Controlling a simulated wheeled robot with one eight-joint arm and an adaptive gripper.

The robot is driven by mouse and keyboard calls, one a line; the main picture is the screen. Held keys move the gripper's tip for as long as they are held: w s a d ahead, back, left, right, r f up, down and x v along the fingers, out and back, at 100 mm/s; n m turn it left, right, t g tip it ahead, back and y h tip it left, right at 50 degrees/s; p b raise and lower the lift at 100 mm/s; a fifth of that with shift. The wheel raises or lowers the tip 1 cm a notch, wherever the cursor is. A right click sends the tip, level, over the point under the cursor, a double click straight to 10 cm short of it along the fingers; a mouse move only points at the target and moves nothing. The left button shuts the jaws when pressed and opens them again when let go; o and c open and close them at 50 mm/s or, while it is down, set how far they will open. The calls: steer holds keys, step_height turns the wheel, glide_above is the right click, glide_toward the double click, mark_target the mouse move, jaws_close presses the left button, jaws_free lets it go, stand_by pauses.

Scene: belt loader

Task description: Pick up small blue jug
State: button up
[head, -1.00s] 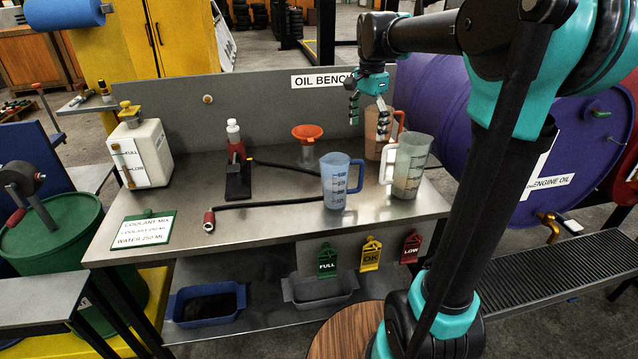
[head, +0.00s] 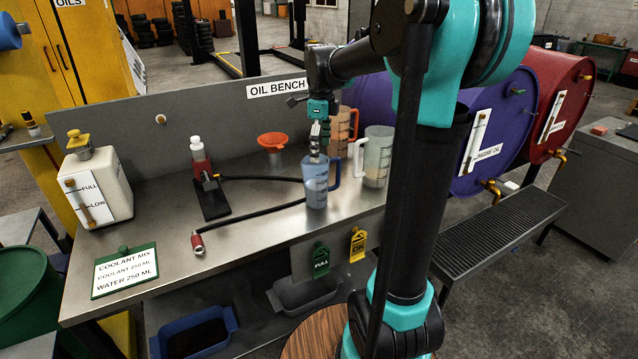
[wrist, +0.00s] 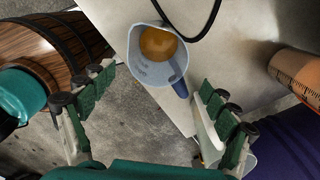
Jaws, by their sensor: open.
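The small blue jug (head: 316,184) stands upright on the steel bench near its front edge, its handle to the right in the head view. In the wrist view the blue jug (wrist: 146,70) is seen from above, with amber liquid or an amber bottom inside and its blue handle at lower right. My gripper (head: 317,148) is above the jug's rim in the head view. In the wrist view my gripper (wrist: 155,100) has its fingers spread wide, with the jug ahead between and beyond the tips. Nothing is held.
A clear jug (head: 375,158) and an orange jug (head: 341,128) stand close to the right.

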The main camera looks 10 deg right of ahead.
mark_target(319, 182)
step_height(319, 182, down, 6)
steer(key=shift+f, duration=0.2)
steer(key=shift+s+a+f, duration=0.1)
steer(key=shift+a+f, duration=0.05)
steer(key=shift+f, duration=1.2)
steer(key=shift+s+a+f, duration=0.1)
steer(key=shift+f, duration=1.25)
steer(key=c, duration=1.2)
